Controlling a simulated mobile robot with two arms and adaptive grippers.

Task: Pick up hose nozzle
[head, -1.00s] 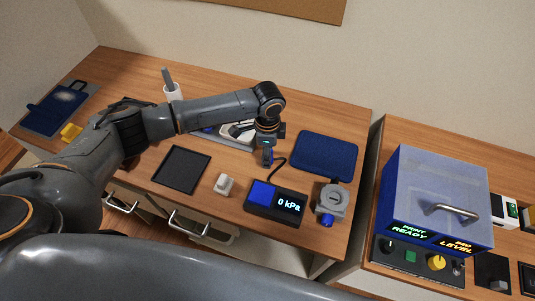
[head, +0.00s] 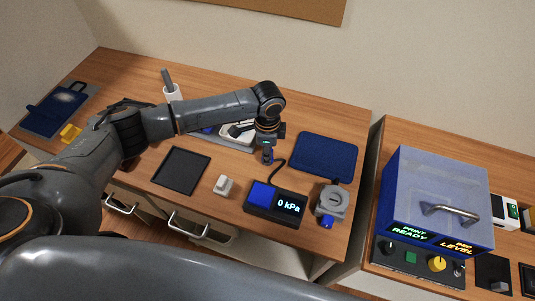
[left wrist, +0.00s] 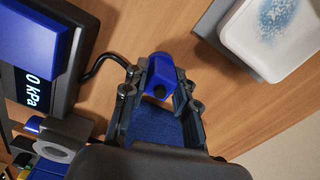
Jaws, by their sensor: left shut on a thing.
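A black hose (left wrist: 97,65) runs from the pressure box to the nozzle. In the head view my left gripper (head: 267,157) points down over the wooden desk, behind the pressure box (head: 275,203), which reads 0 kPa. The nozzle is mostly hidden there by the fingers. My right gripper is not in view.
A blue mat (head: 324,154) lies right of the gripper. A grey round fitting (head: 332,199) stands right of the box. A white block (head: 224,185) and a black tray (head: 181,170) are to the left. A white tray (left wrist: 270,32) lies close by.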

